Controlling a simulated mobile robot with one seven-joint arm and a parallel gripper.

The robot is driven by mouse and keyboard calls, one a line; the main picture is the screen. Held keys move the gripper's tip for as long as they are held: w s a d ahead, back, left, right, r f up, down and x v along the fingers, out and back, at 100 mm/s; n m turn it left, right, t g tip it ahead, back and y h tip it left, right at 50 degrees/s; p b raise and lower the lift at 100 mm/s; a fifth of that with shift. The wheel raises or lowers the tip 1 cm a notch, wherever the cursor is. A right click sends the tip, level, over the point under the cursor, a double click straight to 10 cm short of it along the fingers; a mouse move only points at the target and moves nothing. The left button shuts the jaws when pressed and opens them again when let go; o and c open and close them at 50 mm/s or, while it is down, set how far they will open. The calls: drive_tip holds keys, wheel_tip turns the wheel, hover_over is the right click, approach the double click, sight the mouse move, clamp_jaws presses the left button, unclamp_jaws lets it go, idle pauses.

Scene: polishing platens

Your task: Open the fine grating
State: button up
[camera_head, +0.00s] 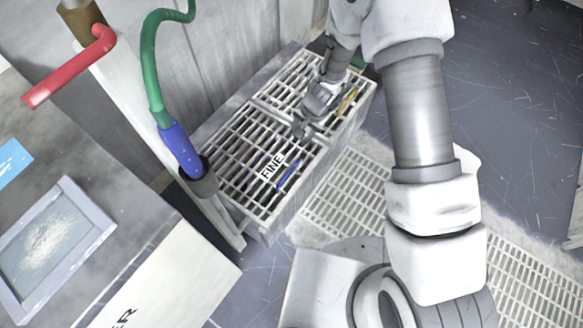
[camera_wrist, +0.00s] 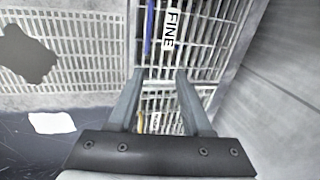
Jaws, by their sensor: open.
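The fine grating (camera_head: 231,160) is a pale slatted panel lying flat on top of a grey box, with a white FINE label (camera_head: 272,167) and a blue strip (camera_head: 289,176) beside it. In the wrist view the fine grating (camera_wrist: 207,42) lies beyond my fingertips, with the label (camera_wrist: 172,30) and the blue strip (camera_wrist: 149,28) near the top. My gripper (camera_head: 301,130) is over the box top, near the fine grating's far end. In the wrist view my gripper (camera_wrist: 160,74) has its two fingers apart with nothing between them. I cannot tell whether the fingertips touch the slats.
A second grating (camera_head: 290,75) with a yellow strip (camera_head: 347,101) covers the far part of the box. A post with a blue-ended green hose (camera_head: 152,70) and a red pipe (camera_head: 70,72) stands left. A floor grating (camera_head: 345,190) lies right of the box.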

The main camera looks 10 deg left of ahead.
drive_tip(key=b, duration=0.1)
approach(290, 171)
drive_tip(key=shift+m+h, duration=0.3)
drive_tip(key=b+x, duration=0.1)
drive_tip(key=x, duration=0.1)
drive_tip(key=b+x, duration=0.2)
drive_tip(key=x, duration=0.1)
drive_tip(key=b+x, duration=0.2)
drive_tip(key=x, duration=0.1)
drive_tip(key=shift+a, duration=0.3)
drive_tip(key=shift+c, duration=0.3)
clamp_jaws()
idle(0.4)
